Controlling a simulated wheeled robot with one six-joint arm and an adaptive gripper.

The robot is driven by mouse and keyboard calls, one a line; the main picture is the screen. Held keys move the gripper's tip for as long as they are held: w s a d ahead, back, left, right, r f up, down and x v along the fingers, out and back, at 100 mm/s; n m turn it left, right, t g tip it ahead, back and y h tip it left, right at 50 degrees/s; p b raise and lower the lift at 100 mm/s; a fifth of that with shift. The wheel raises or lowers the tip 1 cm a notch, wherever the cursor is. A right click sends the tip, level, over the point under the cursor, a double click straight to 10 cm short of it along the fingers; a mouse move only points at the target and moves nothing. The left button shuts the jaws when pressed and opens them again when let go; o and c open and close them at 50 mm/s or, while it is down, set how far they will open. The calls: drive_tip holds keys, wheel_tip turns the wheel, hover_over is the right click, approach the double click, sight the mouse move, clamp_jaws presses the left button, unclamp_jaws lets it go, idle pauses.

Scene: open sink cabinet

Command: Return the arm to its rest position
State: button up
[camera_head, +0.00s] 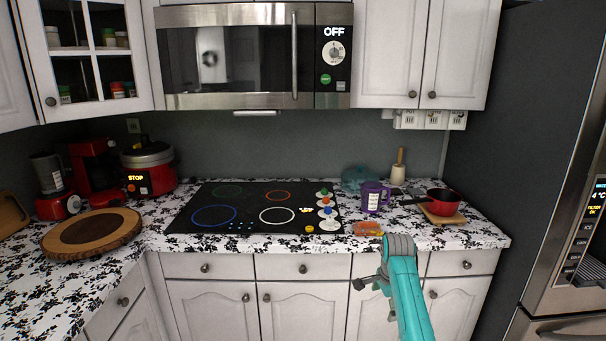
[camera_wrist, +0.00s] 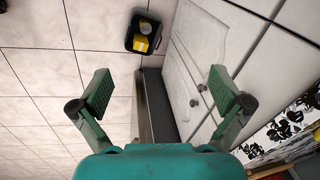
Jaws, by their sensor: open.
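My arm is teal with a grey joint and shows in the head view in front of the base cabinets, right of the middle. My gripper (camera_head: 366,283) is at its lower left end, dark and small, in front of the cabinet fronts and below the counter edge. In the wrist view my gripper (camera_wrist: 160,92) has its two green fingers wide apart with nothing between them. Beyond the fingers are floor tiles (camera_wrist: 35,85) on the left and white cabinet doors (camera_wrist: 207,60) on the right. Part of the arm is cut off by the lower edge of the head view.
The counter (camera_head: 470,233) carries a red pan (camera_head: 444,202), a purple mug (camera_head: 372,197) and an orange item (camera_head: 367,229) near its front edge. A cooktop (camera_head: 258,211) lies left of them. A fridge (camera_head: 565,215) stands at the right. A black container (camera_wrist: 143,32) with yellow contents shows beyond the fingers.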

drive_tip(key=s+a+f+n+t, duration=0.1)
drive_tip(key=s+f+n, duration=0.1)
drive_tip(key=s+f, duration=0.6)
drive_tip(key=s+a+f+n+t, duration=0.15)
drive_tip(key=s+f, duration=0.25)
drive_tip(key=f, duration=0.8)
drive_tip(key=s+a+f+n+t, duration=0.15)
drive_tip(key=s+f, duration=0.25)
drive_tip(key=s, duration=0.6)
drive_tip(key=s+f+n+t, duration=0.2)
drive_tip(key=s+f+n, duration=0.15)
drive_tip(key=s, duration=0.75)
drive_tip(key=s+r+n+t, duration=0.2)
drive_tip(key=s+r, duration=0.2)
drive_tip(key=s, duration=0.6)
drive_tip(key=s+r+n+t, duration=0.1)
drive_tip(key=s+r, duration=0.4)
drive_tip(key=s, duration=0.6)
drive_tip(key=s+r+n+t, duration=0.1)
drive_tip(key=s+r+n, duration=0.1)
drive_tip(key=s+r, duration=0.4)
drive_tip(key=s+a+r+n+t, duration=0.1)
drive_tip(key=s+r, duration=0.6)
drive_tip(key=r, duration=0.7)
drive_tip(key=shift+a+n+t, duration=0.15)
drive_tip(key=shift+n+t, duration=0.3)
drive_tip(key=shift+t, duration=0.35)
